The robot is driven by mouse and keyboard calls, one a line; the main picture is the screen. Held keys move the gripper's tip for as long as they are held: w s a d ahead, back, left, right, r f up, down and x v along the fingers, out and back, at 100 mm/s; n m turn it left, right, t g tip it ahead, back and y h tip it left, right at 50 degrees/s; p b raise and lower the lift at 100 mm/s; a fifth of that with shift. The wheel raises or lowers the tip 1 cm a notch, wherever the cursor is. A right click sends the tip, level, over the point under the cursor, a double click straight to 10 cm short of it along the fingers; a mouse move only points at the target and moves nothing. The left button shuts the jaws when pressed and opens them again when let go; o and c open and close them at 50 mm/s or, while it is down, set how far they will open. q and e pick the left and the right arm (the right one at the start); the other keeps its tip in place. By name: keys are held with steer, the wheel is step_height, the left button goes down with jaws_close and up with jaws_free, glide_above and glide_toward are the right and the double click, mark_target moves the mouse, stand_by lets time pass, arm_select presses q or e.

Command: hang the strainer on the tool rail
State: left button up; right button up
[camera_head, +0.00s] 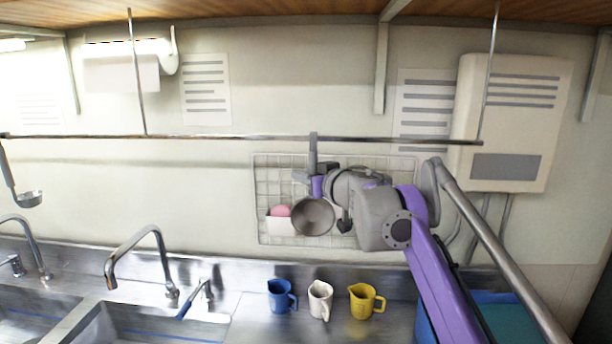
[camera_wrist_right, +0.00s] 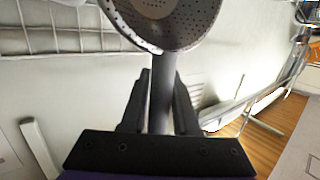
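The strainer is a grey metal bowl (camera_head: 312,217) with a flat upright handle, whose top overlaps the tool rail (camera_head: 230,138) in the head view. I cannot tell whether its hooked end rests on the rail or is just in front of it. My right gripper (camera_head: 318,182) is at the handle, above the bowl. In the right wrist view, the dark fingers (camera_wrist_right: 161,100) close on both sides of the handle, and the perforated strainer bowl (camera_wrist_right: 165,18) shows beyond them. My left gripper is not in view.
A ladle (camera_head: 28,198) hangs at the rail's left end. A wire grid (camera_head: 268,180) with a pink item (camera_head: 280,211) is on the wall behind the strainer. Blue (camera_head: 281,296), white (camera_head: 320,299) and yellow (camera_head: 362,302) cups stand below. Sinks and a faucet (camera_head: 150,240) are left.

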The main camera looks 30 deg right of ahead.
steer(key=o, duration=0.4)
steer(key=s+r, duration=0.1)
steer(key=s, duration=0.9)
steer(key=shift+s+a+r+b, duration=0.25)
steer(key=shift+s+a+b, duration=0.1)
steer(key=shift+b, duration=0.1)
